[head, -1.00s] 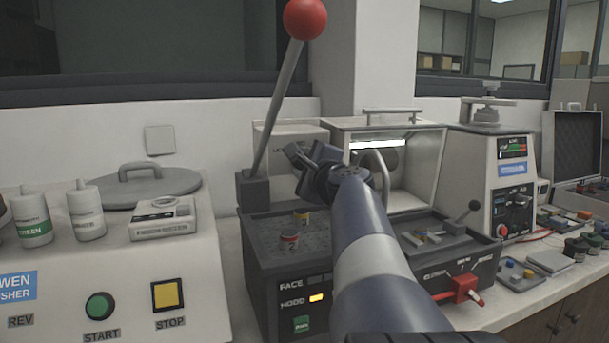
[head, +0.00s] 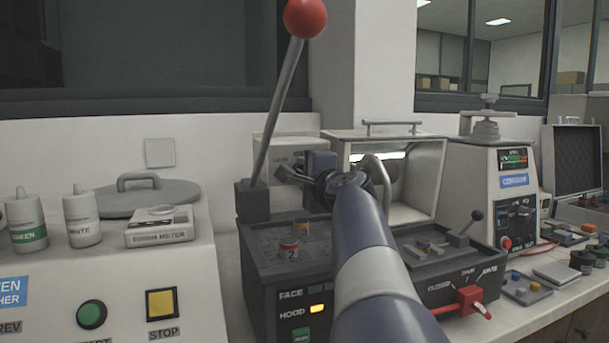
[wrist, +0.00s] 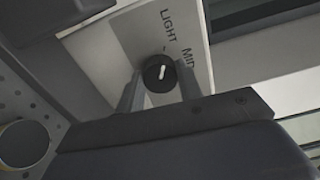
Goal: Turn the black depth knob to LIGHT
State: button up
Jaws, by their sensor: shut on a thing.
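The black depth knob (wrist: 159,73) shows in the wrist view on a pale panel, between the two fingers of my gripper (wrist: 158,90). My gripper is shut on it. The knob's white pointer mark points up in the picture, leaning slightly right, roughly toward the printed word LIGHT (wrist: 167,22). The word MID (wrist: 188,58) is printed to the right, partly cut by a finger. In the head view my gripper (head: 282,172) is at the front of the grey-white box (head: 272,150); the knob is hidden there.
A tall lever with a red ball (head: 305,17) rises just left of the gripper. A glass-fronted cabinet (head: 388,135) stands right of it. A START/STOP machine (head: 150,275) is at left.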

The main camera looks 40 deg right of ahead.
jog(key=o, duration=1)
jog(key=shift+s, duration=0.1)
jog(key=v, duration=1)
jog(key=shift+s, duration=0.3)
jog(key=shift+w, duration=0.15)
jog(key=x, duration=1)
jog(key=shift+w, duration=0.3)
jog(key=shift+s, duration=0.1)
